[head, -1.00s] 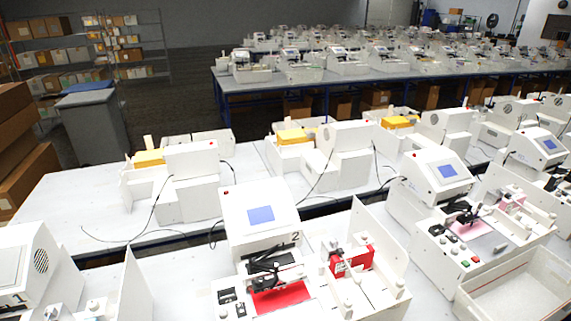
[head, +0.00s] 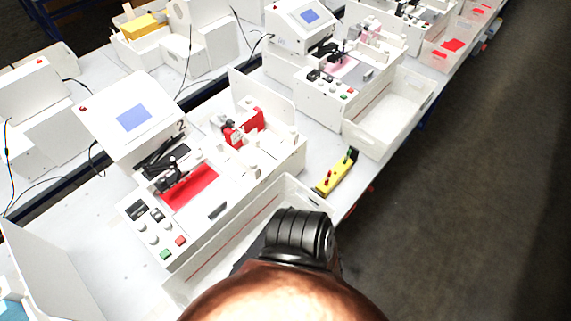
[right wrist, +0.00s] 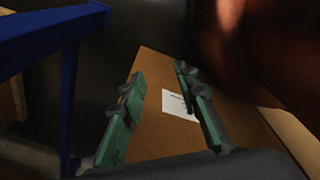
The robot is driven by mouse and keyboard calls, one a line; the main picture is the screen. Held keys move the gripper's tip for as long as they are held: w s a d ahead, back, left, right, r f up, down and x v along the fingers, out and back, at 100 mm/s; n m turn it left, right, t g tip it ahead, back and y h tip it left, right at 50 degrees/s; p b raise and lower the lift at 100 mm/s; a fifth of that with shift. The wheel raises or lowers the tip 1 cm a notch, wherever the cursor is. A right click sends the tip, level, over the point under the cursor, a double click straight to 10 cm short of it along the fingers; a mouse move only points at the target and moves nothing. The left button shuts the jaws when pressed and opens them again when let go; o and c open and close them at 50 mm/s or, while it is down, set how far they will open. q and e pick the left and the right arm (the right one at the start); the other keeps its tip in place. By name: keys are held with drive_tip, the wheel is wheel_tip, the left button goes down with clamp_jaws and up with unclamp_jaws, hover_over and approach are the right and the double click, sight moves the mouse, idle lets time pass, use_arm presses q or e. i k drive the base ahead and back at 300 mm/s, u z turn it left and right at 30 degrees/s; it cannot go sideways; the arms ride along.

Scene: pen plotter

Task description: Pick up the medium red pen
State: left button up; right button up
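A yellow pen holder (head: 338,174) lies near the table's front edge in the head view, beside the white tray of machine 2. Small red pens (head: 326,177) stand at its near end, and a darker pen is at its far end. Their sizes are too small to tell apart. In the right wrist view my right gripper (right wrist: 160,76) is open and empty, its two green fingers apart over a brown cardboard box with a white label. It does not show in the head view. My left gripper is in neither current view.
Machine 2 (head: 140,114), with a red plate (head: 190,187), stands at left. A white tray (head: 206,270) is in front of it, partly hidden by my arm. Another white tray (head: 388,117) stands farther right. A cardboard box (right wrist: 160,135) lies below my right gripper, near a blue table leg (right wrist: 68,100).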

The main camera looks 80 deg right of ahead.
sight(330, 173)
drive_tip(key=k, duration=1.4)
drive_tip(key=z, duration=1.95)
drive_tip(key=i, duration=0.5)
drive_tip(key=z, duration=0.05)
